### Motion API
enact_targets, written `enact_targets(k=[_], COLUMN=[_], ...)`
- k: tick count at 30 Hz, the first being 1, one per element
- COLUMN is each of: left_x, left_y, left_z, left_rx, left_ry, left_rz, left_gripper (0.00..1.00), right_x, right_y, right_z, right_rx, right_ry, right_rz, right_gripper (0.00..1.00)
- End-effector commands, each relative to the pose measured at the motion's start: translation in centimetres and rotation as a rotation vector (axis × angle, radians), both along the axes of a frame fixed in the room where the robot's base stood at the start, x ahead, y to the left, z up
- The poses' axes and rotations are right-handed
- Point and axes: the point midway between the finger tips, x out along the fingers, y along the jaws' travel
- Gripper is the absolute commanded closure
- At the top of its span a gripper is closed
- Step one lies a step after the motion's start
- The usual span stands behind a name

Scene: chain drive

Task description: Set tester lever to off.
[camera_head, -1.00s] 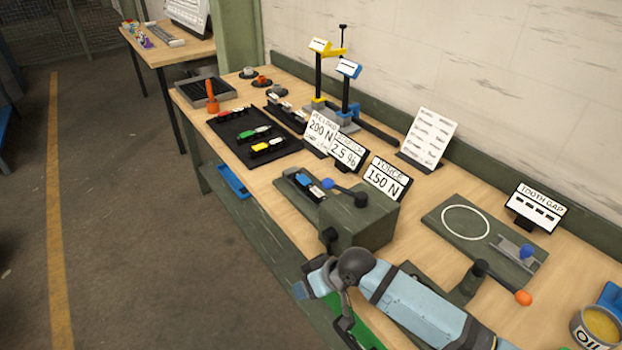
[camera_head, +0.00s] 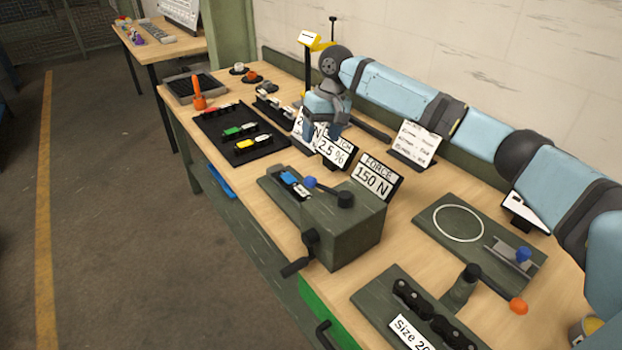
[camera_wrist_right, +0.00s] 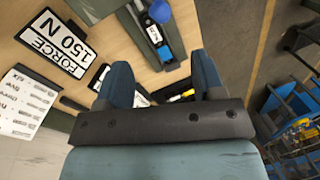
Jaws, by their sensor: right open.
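The tester is a dark green box (camera_head: 343,235) with a sign reading FORCE 150 N (camera_head: 375,178) behind it. Its lever is a dark arm with a blue knob (camera_head: 310,182), pointing left from a black pivot (camera_head: 345,199) on top. A crank hangs at its front. My right gripper (camera_head: 325,125) is open and empty, pointing down over the small signs, behind and apart from the lever. In the right wrist view its two fingers (camera_wrist_right: 164,76) are spread, and the blue knob (camera_wrist_right: 160,12) shows beyond them at the top. My left gripper is not seen.
A black tray (camera_head: 212,128) with coloured pieces lies left of the tester. A yellow-topped stand (camera_head: 312,40) rises beside my right gripper. A green plate with a chain (camera_head: 425,310) lies in front, and a plate with a white ring (camera_head: 425,222) to the right.

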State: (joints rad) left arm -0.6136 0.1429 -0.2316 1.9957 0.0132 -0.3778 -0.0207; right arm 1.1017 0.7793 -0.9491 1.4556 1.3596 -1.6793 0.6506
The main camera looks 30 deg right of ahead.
Motion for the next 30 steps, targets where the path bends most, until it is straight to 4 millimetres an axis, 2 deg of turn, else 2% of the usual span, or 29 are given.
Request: enact_targets(k=[3,7,15,21,25,30], left_x=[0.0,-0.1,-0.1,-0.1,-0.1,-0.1], left_y=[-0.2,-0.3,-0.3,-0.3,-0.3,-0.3], left_z=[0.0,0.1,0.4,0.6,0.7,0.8], left_rx=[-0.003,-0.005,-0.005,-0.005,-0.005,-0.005], left_ry=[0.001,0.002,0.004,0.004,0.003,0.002], left_rz=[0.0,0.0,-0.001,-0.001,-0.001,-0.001], left_gripper=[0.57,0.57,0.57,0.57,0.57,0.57], right_x=[0.1,0.1,0.2,0.3,0.3,0.3], right_y=[-0.2,0.2,1.3,2.0,2.3,2.4], right_z=[-0.2,-1.8,-7.5,-11.0,-12.4,-13.2], right_rx=[0.0,0.001,0.001,0.001,0.001,0.001], right_ry=[0.005,0.006,0.005,0.003,0.003,0.001], right_rz=[-0.009,-0.008,-0.007,-0.007,-0.006,-0.007], right_gripper=[0.38,0.38,0.38,0.38,0.38,0.38])
